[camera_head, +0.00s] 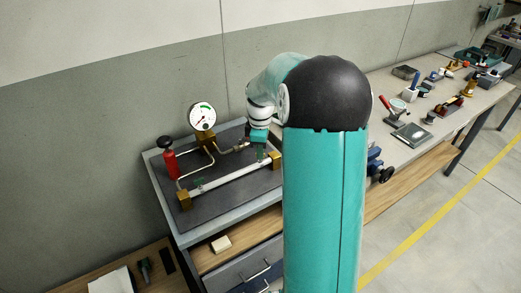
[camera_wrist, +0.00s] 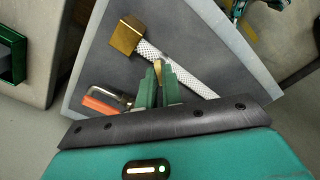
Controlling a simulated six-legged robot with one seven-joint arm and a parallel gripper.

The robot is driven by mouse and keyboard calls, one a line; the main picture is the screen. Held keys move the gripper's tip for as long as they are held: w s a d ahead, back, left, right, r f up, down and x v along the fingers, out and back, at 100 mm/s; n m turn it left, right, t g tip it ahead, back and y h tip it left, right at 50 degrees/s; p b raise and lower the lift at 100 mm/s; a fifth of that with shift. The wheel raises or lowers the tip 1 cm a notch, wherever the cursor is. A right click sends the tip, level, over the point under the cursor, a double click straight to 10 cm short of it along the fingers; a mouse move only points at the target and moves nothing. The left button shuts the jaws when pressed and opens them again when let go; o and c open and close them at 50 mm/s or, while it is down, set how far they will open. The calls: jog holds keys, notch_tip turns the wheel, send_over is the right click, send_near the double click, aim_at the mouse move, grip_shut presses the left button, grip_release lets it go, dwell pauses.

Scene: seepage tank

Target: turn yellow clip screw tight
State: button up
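In the wrist view, the green fingers of my gripper (camera_wrist: 160,76) reach down over a white braided hose (camera_wrist: 197,86). A small yellow piece, apparently the yellow clip screw (camera_wrist: 160,67), shows between the fingertips, and the fingers look closed on it. The fingers hide most of the clip and part of the hose. In the head view, my gripper (camera_head: 261,154) is at the right end of the hose (camera_head: 227,180), near the right brass block. The clip screw cannot be made out there.
Brass blocks (camera_head: 184,200) hold the hose ends on a dark plate. A gauge (camera_head: 203,117) and a red cylinder (camera_head: 169,163) stand behind and left. An orange-handled tool (camera_wrist: 103,105) lies close left of my fingers in the wrist view. A cluttered bench (camera_head: 440,130) extends right.

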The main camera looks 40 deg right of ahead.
jog(key=shift+m, duration=0.3)
grip_shut()
jog(key=m, duration=0.6)
jog(key=shift+a, duration=0.1)
jog(key=m, duration=0.3)
jog(key=shift+m, duration=0.4)
jog(key=m, duration=0.3)
jog(key=shift+m, duration=0.3)
jog(key=m, duration=0.3)
jog(key=shift+w+m, duration=0.1)
jog(key=shift+m, duration=0.2)
jog(key=m, duration=0.3)
jog(key=shift+m, duration=0.4)
jog(key=m, duration=0.6)
jog(key=shift+m, duration=0.3)
